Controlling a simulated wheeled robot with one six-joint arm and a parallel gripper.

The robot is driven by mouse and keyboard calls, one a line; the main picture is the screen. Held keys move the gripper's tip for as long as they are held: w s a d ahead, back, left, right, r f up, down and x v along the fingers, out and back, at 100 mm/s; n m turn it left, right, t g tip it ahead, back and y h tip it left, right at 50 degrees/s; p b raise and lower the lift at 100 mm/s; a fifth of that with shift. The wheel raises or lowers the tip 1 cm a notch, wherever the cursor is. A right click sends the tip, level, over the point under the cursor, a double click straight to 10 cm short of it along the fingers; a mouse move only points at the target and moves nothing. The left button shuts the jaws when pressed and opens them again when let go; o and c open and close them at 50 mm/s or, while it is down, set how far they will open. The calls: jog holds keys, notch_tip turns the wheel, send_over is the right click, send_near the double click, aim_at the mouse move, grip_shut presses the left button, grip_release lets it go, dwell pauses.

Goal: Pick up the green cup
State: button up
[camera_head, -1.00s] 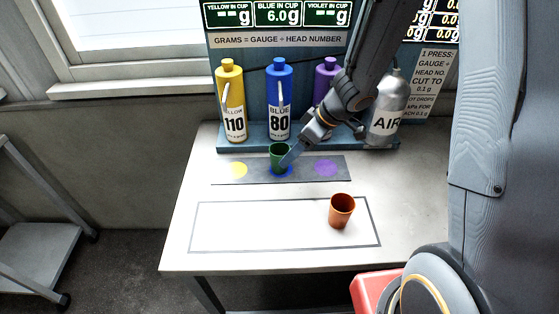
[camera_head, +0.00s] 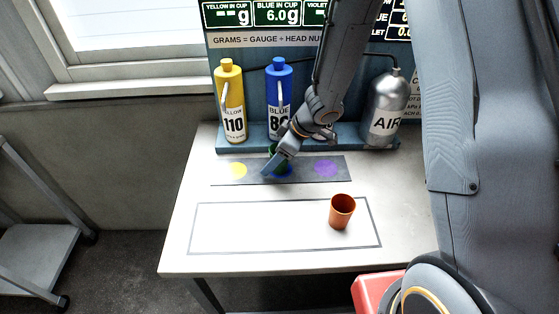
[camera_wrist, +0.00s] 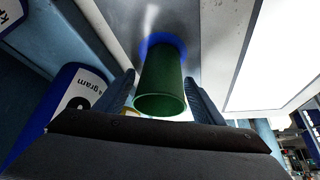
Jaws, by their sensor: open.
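The green cup (camera_wrist: 162,80) stands on the blue spot (camera_wrist: 163,41) of the grey strip, in front of the blue bottle. In the wrist view it lies between the two fingers of my gripper (camera_wrist: 163,90), which is open with a finger on each side. I cannot tell whether either finger touches the cup. In the head view my gripper (camera_head: 272,164) covers most of the cup, and only a bit of green (camera_head: 272,149) shows behind it.
An orange cup (camera_head: 342,211) stands in the outlined area at the table's front right. The yellow bottle (camera_head: 230,105), blue bottle (camera_head: 278,85) and silver AIR tank (camera_head: 388,105) stand at the back. The outlined area's left (camera_head: 250,228) is clear.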

jog(key=shift+a+f, duration=0.1)
jog(key=shift+f, duration=0.1)
jog(key=c, duration=1.1)
jog(key=shift+w, duration=0.1)
jog(key=shift+c, duration=0.2)
